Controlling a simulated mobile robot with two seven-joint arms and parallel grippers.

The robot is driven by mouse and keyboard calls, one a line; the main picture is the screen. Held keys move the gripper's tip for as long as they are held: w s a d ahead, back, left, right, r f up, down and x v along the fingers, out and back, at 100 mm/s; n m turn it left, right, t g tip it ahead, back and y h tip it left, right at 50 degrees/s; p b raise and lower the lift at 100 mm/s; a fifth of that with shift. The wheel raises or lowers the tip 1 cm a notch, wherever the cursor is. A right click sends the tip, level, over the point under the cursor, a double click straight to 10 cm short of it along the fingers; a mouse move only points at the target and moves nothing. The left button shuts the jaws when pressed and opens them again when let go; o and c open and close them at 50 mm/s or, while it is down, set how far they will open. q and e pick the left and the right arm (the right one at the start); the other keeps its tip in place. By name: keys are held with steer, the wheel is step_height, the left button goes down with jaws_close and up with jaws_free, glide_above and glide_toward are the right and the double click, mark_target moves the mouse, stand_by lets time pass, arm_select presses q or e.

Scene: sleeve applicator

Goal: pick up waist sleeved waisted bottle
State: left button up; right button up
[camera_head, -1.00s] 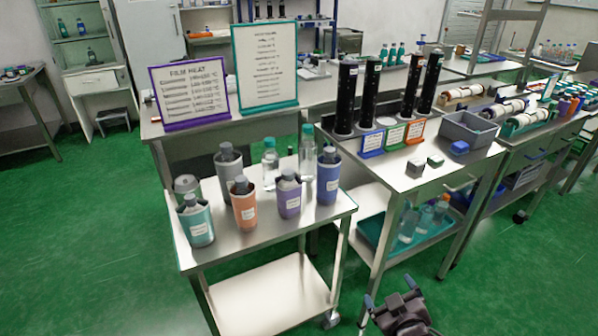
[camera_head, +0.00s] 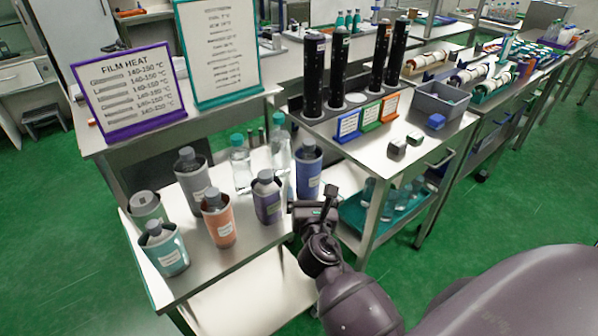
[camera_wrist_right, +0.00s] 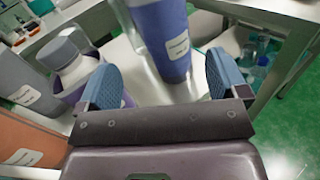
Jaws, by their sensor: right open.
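Several grey-capped bottles in coloured sleeves stand on the steel cart (camera_head: 215,272): teal (camera_head: 163,250), orange (camera_head: 218,218), purple (camera_head: 266,197), blue (camera_head: 308,170) and grey (camera_head: 193,171). I cannot tell which one is the waisted bottle. My right gripper (camera_head: 312,203) is open and empty at the cart's right edge, close to the blue and purple bottles. In the right wrist view the blue sleeve (camera_wrist_right: 165,40) stands ahead, between the directions of the two fingers (camera_wrist_right: 163,82). The purple-sleeved bottle (camera_wrist_right: 72,62) is beside the left finger and partly hidden by it. My left gripper is out of view.
Two clear bottles with teal caps (camera_head: 240,168) (camera_head: 281,148) stand behind the sleeved ones. A grey-lidded container (camera_head: 146,206) is at the cart's left. The bench to the right holds tall black tubes (camera_head: 338,65), a grey bin (camera_head: 440,102) and small blocks. Two signs (camera_head: 130,95) (camera_head: 219,50) stand behind.

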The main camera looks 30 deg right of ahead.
mark_target(310, 173)
steer(key=shift+n, duration=0.5)
steer(key=x, duration=0.5)
steer(key=shift+w+d, duration=0.15)
steer(key=shift+d, duration=0.05)
steer(key=shift+b+x, duration=0.3)
steer(key=shift+x, duration=2.35)
steer(key=shift+d, duration=0.1)
steer(key=shift+r, duration=0.1)
steer(key=c, duration=1.2)
